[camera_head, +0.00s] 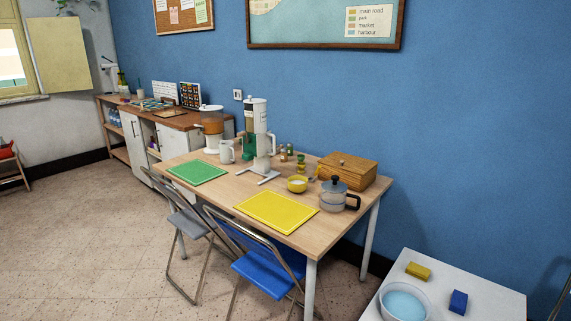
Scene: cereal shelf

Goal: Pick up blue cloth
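A small dark-blue block-shaped item (458,302) lies on the white table (488,291) at the lower right. It may be the folded blue cloth or a sponge; I cannot tell at this size. It sits to the right of a white bowl with light-blue contents (404,302), apart from it. A similar yellow item (418,271) lies behind it. Neither of my grippers is in view.
A wooden table (226,202) holds a yellow mat (278,211), a green mat (197,171), a wooden box (349,171), a glass pot (333,196) and a tall dispenser (257,132). Folding chairs, one with a blue seat (270,276), stand before it. The left floor is open.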

